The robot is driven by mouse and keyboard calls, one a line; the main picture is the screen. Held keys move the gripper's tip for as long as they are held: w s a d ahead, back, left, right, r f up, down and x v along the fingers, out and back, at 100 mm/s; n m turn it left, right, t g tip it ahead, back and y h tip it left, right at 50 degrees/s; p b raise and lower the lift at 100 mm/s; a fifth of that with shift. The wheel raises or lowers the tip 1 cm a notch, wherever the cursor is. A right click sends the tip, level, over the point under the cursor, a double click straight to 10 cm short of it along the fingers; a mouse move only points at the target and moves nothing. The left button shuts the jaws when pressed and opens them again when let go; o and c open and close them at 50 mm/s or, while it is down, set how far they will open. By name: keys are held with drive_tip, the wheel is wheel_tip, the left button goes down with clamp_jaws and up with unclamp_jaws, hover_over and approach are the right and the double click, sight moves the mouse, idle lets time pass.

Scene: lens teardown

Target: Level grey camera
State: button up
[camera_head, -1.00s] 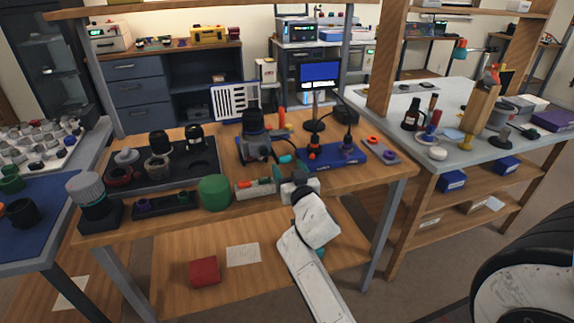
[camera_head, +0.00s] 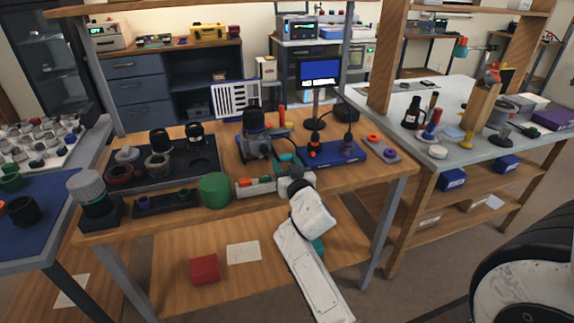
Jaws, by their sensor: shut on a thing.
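The grey camera (camera_head: 258,148) stands on a blue mat near the middle of the wooden bench, with a dark, ringed lens barrel pointing up. My gripper (camera_head: 278,161), with teal parts, reaches over the bench's front edge to the camera's lower right side. It is shut, and the camera is what its jaws meet. The contact itself is small and partly hidden by my wrist. Whether the camera sits fully flat is too small to tell.
A dark tray (camera_head: 185,172) with lens parts lies left. A blue board (camera_head: 338,154) and a monitor (camera_head: 319,73) are to the right.

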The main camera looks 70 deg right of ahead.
drive_tip(key=shift+s+d, duration=0.25)
drive_tip(key=shift+s, duration=0.05)
clamp_jaws()
drive_tip(key=shift+r+p, duration=0.1)
drive_tip(key=shift+p, duration=0.2)
